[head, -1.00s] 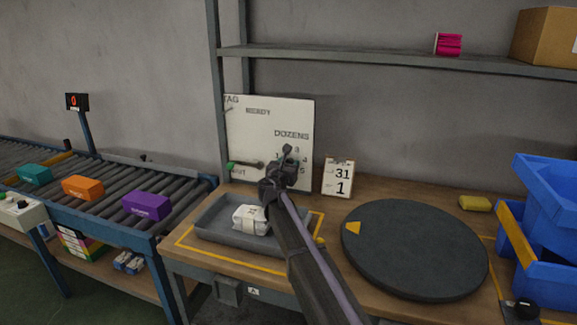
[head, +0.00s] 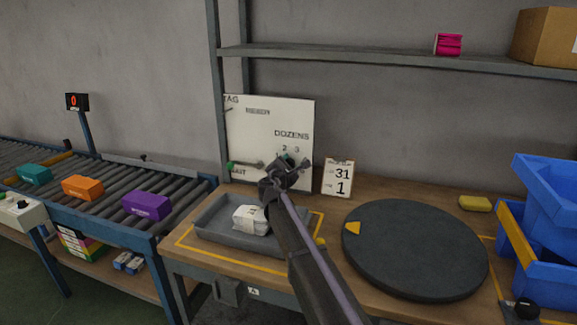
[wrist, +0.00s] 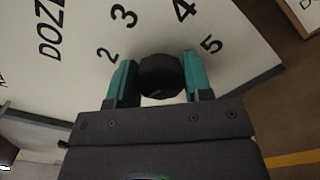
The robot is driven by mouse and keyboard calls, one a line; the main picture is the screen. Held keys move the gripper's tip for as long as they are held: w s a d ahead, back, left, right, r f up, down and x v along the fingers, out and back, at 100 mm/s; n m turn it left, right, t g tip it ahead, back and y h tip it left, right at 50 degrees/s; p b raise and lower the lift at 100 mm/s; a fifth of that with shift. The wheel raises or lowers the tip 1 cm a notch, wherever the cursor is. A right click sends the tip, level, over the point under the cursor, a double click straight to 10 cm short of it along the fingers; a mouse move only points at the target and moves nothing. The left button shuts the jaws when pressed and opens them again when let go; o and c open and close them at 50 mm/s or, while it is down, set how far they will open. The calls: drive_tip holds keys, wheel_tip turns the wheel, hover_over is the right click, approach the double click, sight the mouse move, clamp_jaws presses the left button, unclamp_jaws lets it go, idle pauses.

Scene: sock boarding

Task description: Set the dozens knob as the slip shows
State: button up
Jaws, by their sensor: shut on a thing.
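The dozens knob (wrist: 163,74) is dark and round, on a white panel (wrist: 262,52) with the numbers 2, 3, 4 and 5 around it. My gripper (wrist: 160,78) is shut on the knob, with a teal finger on each side. A faint light mark shows on the knob's near face; I cannot tell which number it selects. In the head view my gripper (head: 291,163) is tilted in front of the panel (head: 262,122) and hides most of the dial under DOZENS.
A grey tray (head: 208,228) with a white wrapped bundle (head: 250,218) sits below my gripper. A dark round turntable (head: 415,245) is to the right, with blue bins (head: 545,215) beyond. A roller conveyor (head: 110,200) with coloured boxes runs at left.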

drive_tip(key=shift+m, duration=0.4)
drive_tip(key=o, duration=0.9)
drive_tip(key=v, duration=1.1)
